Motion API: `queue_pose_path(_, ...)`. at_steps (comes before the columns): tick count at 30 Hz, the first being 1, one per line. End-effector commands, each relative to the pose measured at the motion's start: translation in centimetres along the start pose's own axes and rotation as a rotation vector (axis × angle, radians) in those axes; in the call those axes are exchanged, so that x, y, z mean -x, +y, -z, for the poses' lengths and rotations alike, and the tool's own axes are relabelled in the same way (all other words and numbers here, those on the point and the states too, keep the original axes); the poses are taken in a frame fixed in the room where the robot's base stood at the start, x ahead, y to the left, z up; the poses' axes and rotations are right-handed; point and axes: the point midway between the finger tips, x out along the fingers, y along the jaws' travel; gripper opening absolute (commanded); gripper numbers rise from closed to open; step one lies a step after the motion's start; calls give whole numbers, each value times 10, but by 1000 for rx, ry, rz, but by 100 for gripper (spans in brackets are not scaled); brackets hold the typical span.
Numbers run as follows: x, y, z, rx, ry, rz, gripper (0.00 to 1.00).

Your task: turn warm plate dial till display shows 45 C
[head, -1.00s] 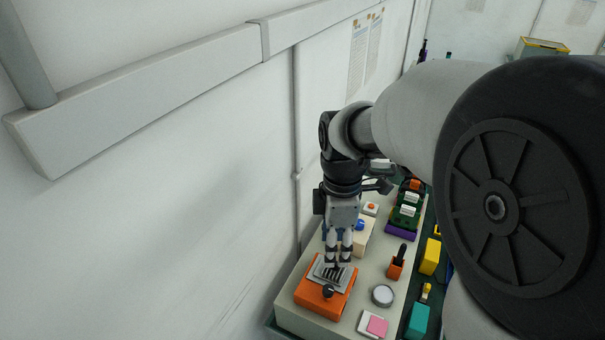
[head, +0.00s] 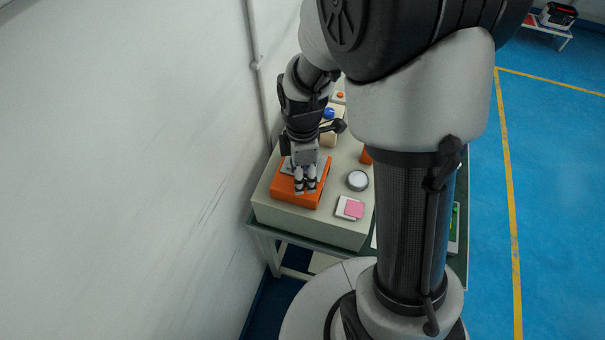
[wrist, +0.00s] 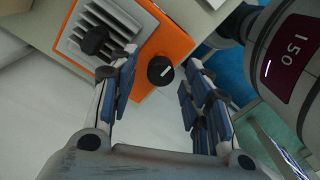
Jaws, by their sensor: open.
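The warm plate is an orange box (head: 318,191) with a slatted grey top, on the pale bench block in the head view; it also shows in the wrist view (wrist: 172,43). Its black dial (wrist: 160,71) has a white mark pointing up and right. A second black rounded piece (wrist: 96,40) is over the slats (wrist: 78,22). My gripper (head: 305,187) is over the box's near part and hides the dial there. In the wrist view its open fingers (wrist: 163,78) are on either side of the dial, apart from it. I cannot identify a display on the warm plate.
A blue button (head: 328,113) is behind. The wall is close on the left.

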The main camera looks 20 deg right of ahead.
Motion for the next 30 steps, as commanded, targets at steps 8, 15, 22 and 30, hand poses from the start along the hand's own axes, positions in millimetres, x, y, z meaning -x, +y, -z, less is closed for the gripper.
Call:
queue_pose_path(8, -3, 0, 0, 0, 0, -1, 45)
queue_pose_path(15, -3, 0, 0, 0, 0, -1, 32)
queue_pose_path(22, -3, 0, 0, 0, 0, -1, 17)
queue_pose_path(30, -3, 0, 0, 0, 0, -1, 0)
